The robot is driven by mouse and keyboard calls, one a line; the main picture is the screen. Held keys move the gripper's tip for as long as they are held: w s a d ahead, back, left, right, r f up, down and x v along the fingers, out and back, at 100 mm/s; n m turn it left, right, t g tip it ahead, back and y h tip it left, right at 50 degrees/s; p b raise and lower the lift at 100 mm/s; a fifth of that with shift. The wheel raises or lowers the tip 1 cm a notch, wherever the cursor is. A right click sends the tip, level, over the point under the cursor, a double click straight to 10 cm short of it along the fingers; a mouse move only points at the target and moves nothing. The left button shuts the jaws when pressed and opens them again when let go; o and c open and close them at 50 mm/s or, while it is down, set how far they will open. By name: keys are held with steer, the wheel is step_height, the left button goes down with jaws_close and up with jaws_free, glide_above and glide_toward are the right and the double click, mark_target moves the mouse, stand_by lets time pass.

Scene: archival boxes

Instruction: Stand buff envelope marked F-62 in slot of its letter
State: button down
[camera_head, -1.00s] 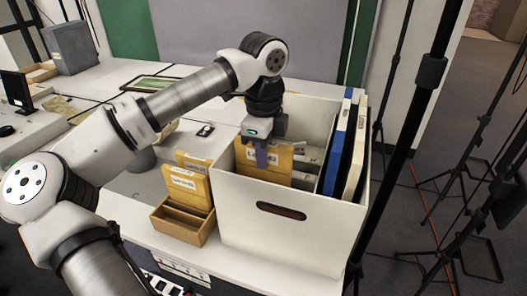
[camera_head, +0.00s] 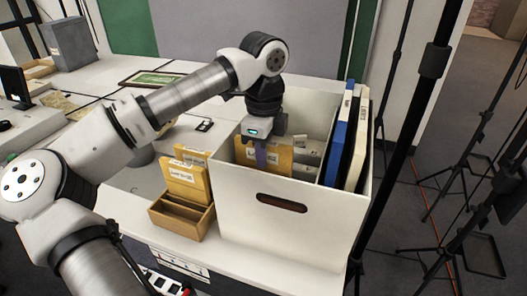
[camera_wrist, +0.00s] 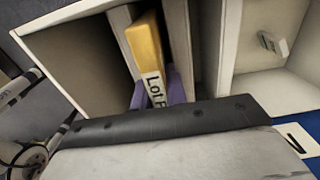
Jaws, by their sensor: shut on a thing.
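My gripper (camera_head: 262,155), with purple fingers, is shut on a buff envelope (camera_head: 278,158) inside the white archival box (camera_head: 285,228). The wrist view shows the envelope (camera_wrist: 145,45) edge-up between the fingers, with a white label whose visible part reads "Lot F"; the rest is hidden. The envelope stands roughly upright, its lower part hidden behind the box's front wall. White dividers with tabs (camera_head: 307,152) stand beside it on the right. Which slot it is in, and whether it touches the bottom, I cannot tell.
A small wooden tray (camera_head: 180,222) left of the box holds buff envelopes (camera_head: 185,182) with labels. Blue and dark binders (camera_head: 337,135) stand along the box's right side. A small dark device (camera_head: 204,125) lies on the table. Tripod stands (camera_head: 430,75) are at the right.

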steer(key=c, duration=1.3)
jaws_free()
steer(key=shift+c, duration=0.2)
step_height(320, 180, up, 26)
steer(key=p, duration=0.9)
steer(key=shift+p, duration=0.4)
steer(key=shift+f, duration=0.1)
